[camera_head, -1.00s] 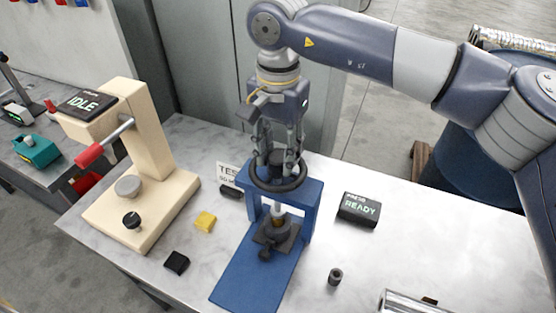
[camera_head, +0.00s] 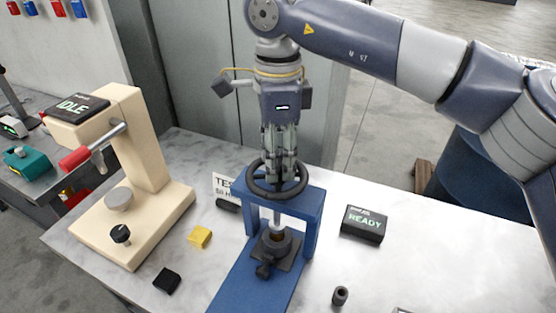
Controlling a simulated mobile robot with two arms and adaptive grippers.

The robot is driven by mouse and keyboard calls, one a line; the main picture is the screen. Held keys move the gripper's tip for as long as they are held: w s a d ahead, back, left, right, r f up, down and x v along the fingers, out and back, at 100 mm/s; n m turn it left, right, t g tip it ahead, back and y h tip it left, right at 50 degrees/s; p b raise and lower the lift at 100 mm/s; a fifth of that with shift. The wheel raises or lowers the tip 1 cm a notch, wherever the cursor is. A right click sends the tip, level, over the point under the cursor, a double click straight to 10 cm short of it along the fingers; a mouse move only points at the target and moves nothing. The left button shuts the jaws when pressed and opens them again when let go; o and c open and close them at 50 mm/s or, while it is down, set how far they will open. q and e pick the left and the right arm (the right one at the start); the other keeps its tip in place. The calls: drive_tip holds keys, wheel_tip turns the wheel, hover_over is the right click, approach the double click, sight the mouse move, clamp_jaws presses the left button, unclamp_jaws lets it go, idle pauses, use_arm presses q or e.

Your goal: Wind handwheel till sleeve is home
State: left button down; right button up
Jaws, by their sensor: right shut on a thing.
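The black handwheel (camera_head: 250,186) sits level on top of the blue press frame (camera_head: 312,208). My right gripper (camera_head: 279,178) points straight down at the wheel's middle and is shut on the handwheel. The grey press spindle (camera_head: 276,215) comes down under the frame's top into a dark round holder (camera_head: 277,240) on the press base. I cannot make out the sleeve apart from these parts. A black box (camera_head: 364,223) beside the press reads READY. My left gripper is not in view.
A cream test stand (camera_head: 148,150) with a red-handled lever and an IDLE display stands at the left. A yellow block (camera_head: 200,236), a black block (camera_head: 167,280) and a small dark ring (camera_head: 340,296) lie on the marble-topped bench (camera_head: 410,255). The bench's right part is mostly clear.

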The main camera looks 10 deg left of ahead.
drive_tip(key=m+b, duration=0.2)
drive_tip(key=m, duration=0.4)
drive_tip(key=m+b, duration=0.1)
drive_tip(key=m, duration=0.3)
drive_tip(key=shift+m, duration=0.3)
drive_tip(key=shift+r+m+b, duration=0.1)
drive_tip(key=shift+m+b, duration=0.2)
drive_tip(key=shift+m, duration=0.8)
drive_tip(key=o, duration=1.1)
drive_tip(key=shift+c, duration=0.2)
wheel_tip(320, 180, up, 12)
